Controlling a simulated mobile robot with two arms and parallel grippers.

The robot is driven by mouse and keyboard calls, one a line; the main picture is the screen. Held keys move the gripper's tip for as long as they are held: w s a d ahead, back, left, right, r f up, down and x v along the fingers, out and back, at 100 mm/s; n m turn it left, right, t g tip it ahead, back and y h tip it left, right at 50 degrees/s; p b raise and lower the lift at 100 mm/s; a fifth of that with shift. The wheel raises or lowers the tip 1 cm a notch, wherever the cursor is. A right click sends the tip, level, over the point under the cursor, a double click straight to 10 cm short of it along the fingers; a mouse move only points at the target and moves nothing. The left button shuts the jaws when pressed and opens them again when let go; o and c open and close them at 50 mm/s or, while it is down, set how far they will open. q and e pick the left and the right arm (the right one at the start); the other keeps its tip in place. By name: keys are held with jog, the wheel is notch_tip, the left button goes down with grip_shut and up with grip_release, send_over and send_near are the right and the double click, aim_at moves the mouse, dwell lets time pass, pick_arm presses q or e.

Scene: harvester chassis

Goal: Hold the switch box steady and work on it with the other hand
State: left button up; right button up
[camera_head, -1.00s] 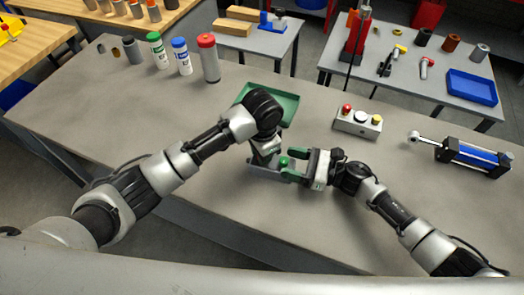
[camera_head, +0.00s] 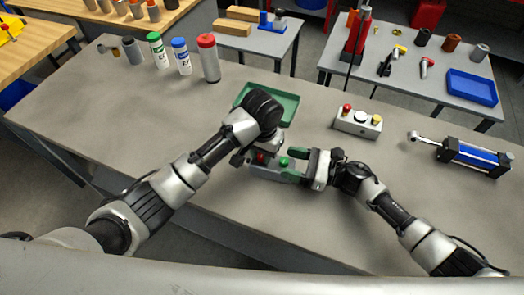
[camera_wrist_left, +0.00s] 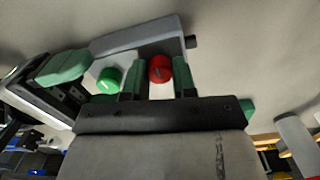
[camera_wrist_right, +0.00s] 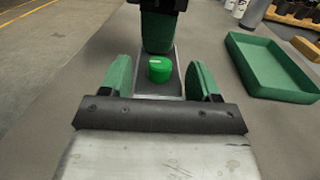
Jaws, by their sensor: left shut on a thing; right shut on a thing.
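The switch box (camera_head: 288,176) is a grey box with a red knob (camera_head: 261,158) and a green knob (camera_head: 284,162) on top; it lies on the workbench. My right gripper (camera_wrist_right: 161,80) is shut on the box's end nearest it, with the green knob between its fingers in the right wrist view. My left gripper (camera_wrist_left: 158,80) is over the other end, its fingers on either side of the red knob (camera_wrist_left: 160,69), shut on it. In the head view my left wrist and hand hide part of the box's far side.
A green tray (camera_head: 287,104) lies just behind the box. A control box with several buttons (camera_head: 358,123) and a blue cylinder (camera_head: 474,157) lie to the right. Bottles (camera_head: 208,58) stand at the back left. The bench front left is bare.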

dwell(0.3)
pick_arm(q)
jog(key=o, duration=0.9)
jog(key=shift+o, duration=0.2)
notch_tip(320, 180, up, 12)
pick_arm(e)
jog(key=o, duration=1.4)
jog(key=shift+c, duration=0.2)
jog(key=shift+d, duration=0.1)
